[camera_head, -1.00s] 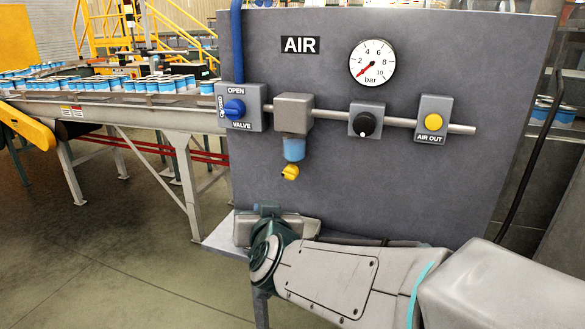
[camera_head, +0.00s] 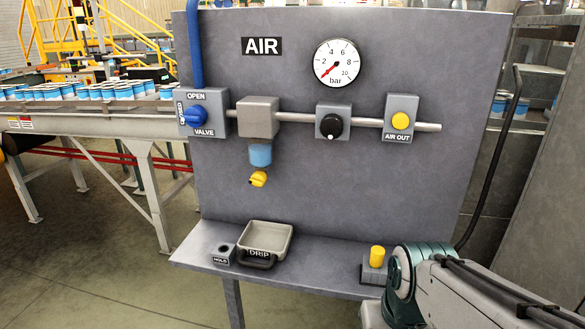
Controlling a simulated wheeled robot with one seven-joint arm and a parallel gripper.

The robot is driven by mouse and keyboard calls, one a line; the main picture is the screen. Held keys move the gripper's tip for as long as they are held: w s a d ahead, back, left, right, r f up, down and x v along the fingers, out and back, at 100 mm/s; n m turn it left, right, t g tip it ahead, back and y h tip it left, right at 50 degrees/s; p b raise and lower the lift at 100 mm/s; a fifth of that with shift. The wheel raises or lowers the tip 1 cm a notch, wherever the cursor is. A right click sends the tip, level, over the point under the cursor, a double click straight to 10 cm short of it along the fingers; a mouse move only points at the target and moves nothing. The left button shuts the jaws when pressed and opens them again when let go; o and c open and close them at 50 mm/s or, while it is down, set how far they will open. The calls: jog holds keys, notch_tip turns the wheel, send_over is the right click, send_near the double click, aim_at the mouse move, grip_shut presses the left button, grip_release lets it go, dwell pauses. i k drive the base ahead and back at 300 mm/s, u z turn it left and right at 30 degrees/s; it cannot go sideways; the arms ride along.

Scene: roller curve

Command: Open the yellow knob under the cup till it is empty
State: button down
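The yellow knob (camera_head: 258,179) hangs just under the cup (camera_head: 260,154), a small bowl that looks blue. The cup sits below a grey block (camera_head: 258,118) on the pipe of the AIR panel. Whether the blue is liquid or the cup's own colour, I cannot tell. My arm shows at the lower right, in front of the shelf, well away from the knob. My gripper's fingers are not visible.
A tray marked DRIP (camera_head: 265,243) stands on the shelf (camera_head: 315,258) below the knob, beside a HOLE block (camera_head: 222,253). A yellow cylinder (camera_head: 377,257) stands at the shelf's right. The gauge (camera_head: 337,63) needle points near the low end. A blue valve handle (camera_head: 192,115) is at left.

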aim_at(258, 178)
jog(key=z, duration=1.3)
jog(key=k, duration=0.9)
jog(key=u, duration=1.5)
jog(key=i, duration=0.5)
jog(key=u, duration=0.05)
